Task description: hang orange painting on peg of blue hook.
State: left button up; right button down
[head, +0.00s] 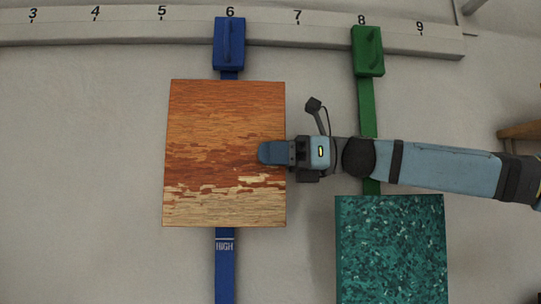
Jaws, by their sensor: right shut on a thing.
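The orange painting (215,140) is upright against the blue strap, just below the blue hook block. The blue hook (229,45) sits on the rail at number 6, and its blue strap (226,270) shows above and below the painting. The peg is not visible; the painting covers the middle of the strap. My right gripper (273,153) is shut on the painting's right edge, coming in from the right. I cannot tell whether the painting hangs on the peg. My left gripper is not in view.
A green hook (368,52) hangs at number 8, its strap passing behind my right arm. A teal speckled painting (392,250) is on that strap, below my arm. The numbered rail (120,25) runs along the top. The wall at left is clear.

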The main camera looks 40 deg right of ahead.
jog(key=c, duration=1)
grip_release()
jog(key=shift+c, duration=0.2)
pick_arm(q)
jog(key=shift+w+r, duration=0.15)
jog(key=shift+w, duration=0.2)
pick_arm(e)
jog(key=o, duration=0.3)
jog(key=b+v, duration=0.4)
jog(key=v, duration=0.9)
jog(key=shift+f, duration=0.1)
jog(key=shift+s+d, duration=0.25)
jog(key=shift+d, duration=0.05)
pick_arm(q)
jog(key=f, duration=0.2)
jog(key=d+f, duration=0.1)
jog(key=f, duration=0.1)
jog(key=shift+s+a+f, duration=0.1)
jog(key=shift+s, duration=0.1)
